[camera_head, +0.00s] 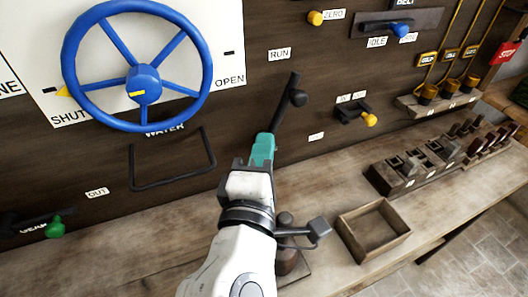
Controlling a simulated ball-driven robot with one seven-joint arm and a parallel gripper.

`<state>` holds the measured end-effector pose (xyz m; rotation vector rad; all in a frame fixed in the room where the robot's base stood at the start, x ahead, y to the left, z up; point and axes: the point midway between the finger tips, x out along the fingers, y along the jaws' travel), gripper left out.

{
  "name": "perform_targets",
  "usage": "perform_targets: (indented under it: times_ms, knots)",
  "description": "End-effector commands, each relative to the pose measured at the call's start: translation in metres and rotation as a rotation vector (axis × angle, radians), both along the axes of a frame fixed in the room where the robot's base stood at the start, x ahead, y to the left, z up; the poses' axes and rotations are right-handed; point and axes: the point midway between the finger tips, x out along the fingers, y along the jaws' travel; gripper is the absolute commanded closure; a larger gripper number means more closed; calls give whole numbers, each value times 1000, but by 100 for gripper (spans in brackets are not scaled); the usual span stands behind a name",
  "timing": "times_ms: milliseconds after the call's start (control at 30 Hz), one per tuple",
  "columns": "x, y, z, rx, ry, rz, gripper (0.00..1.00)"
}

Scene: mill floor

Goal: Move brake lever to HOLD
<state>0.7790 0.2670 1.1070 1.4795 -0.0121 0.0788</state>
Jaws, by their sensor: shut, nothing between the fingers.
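A dark lever (287,102) with a round black knob stands out from the wooden panel, just right of centre. It slants up and right, with a RUN label (280,54) above it. A small white label (316,136) to its lower right is too small to read; it may be HOLD. I see no readable brake label, so this lever is only likely the brake lever. My gripper (264,142), with teal fingers, is shut and empty. Its tips overlap the lever's lower end in the picture; I cannot tell whether they touch. My gripper and arm hide what is below.
A large blue handwheel (146,88) and a black rail (173,184) are to the left. A yellow-knobbed lever (369,119) juts out to the right. On the bench stand an open wooden box (345,240) and block racks (394,180). The left bench top is clear.

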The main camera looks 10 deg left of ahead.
Motion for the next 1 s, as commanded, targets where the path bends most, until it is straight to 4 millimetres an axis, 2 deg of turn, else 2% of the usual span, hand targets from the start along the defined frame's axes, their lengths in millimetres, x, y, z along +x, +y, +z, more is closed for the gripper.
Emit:
perform_targets:
  times_ms: [33,300,400,600,1000]
  knots:
    - [11,0,3,-1,-1,-2,100]
    - [63,2,5,-1,0,-2,100]
    - [73,-10,7,0,1,-2,100]
    - [86,-22,8,-1,1,-1,100]
    - [88,-24,8,0,0,1,100]
